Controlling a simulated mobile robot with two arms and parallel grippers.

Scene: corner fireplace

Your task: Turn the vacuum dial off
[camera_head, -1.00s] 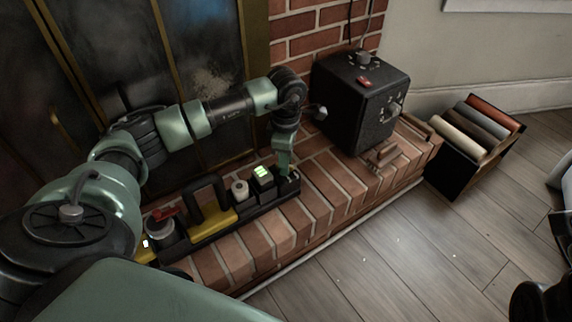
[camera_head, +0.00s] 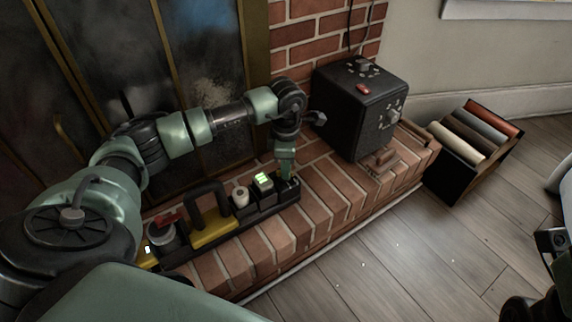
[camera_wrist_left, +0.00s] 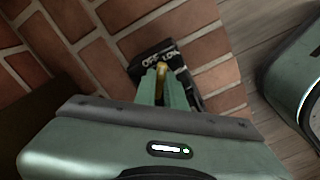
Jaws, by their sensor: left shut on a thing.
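The dial sits on a black panel (camera_wrist_left: 150,55) printed with white "OFF" and "LOW" lettering. A narrow brass-coloured piece of the dial (camera_wrist_left: 161,78) shows between the fingers of my left gripper (camera_wrist_left: 162,88), which is shut on it. In the head view my left gripper (camera_head: 287,178) reaches down onto the right end of a long black tray (camera_head: 268,213) on the brick hearth. There the fingertips and arm hide most of the dial. The dial's exact pointing direction cannot be told.
The tray also holds a yellow piece with a black handle (camera_head: 212,232), a white roll (camera_head: 241,196) and a green-lit block (camera_head: 263,183). A black box with knobs (camera_head: 350,120) stands behind on the brick hearth (camera_head: 318,205). A crate of rolls (camera_head: 447,178) stands right; floor in front is clear.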

